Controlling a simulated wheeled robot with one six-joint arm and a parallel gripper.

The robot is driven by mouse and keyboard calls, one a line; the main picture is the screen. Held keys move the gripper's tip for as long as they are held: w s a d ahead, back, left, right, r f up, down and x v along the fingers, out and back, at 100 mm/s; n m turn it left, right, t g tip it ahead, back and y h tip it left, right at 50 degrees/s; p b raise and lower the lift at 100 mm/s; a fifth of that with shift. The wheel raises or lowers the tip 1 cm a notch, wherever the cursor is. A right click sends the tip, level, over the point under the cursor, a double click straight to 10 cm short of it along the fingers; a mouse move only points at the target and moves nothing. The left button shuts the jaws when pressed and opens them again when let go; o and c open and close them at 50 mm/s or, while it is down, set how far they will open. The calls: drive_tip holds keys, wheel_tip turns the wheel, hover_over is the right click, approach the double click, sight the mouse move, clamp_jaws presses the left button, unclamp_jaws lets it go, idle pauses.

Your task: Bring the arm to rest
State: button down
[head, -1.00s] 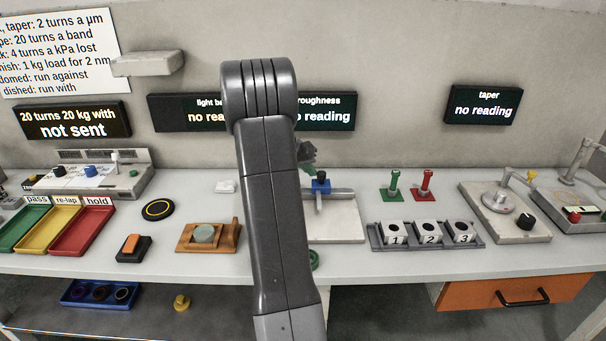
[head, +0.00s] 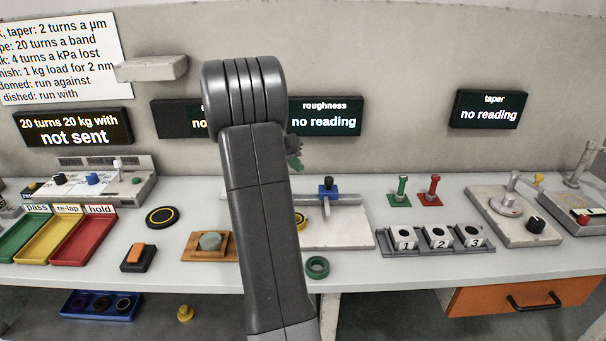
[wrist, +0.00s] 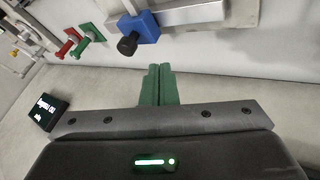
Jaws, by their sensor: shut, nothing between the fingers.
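My arm stands raised in the middle of the head view and hides part of the bench and the wall displays. My gripper shows mostly hidden behind the arm in the head view (head: 295,164). In the wrist view my gripper (wrist: 158,85) has its two green fingers together, with nothing between them. It is in the air, clear of the bench. The blue clamp (head: 327,187) on a grey rail lies near it in the head view, and shows above the fingers in the wrist view (wrist: 139,30), apart from them.
The bench (head: 385,272) carries a green ring (head: 317,267), a numbered rack (head: 435,249), green (head: 401,190) and red (head: 431,190) handled pieces, a wooden block (head: 203,246) and coloured trays (head: 85,244). A grey wall shelf (head: 152,68) juts out at upper left. An orange drawer (head: 522,296) is below right.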

drive_tip(key=v, duration=0.5)
drive_tip(key=shift+a, duration=0.2)
drive_tip(key=shift+f, duration=0.1)
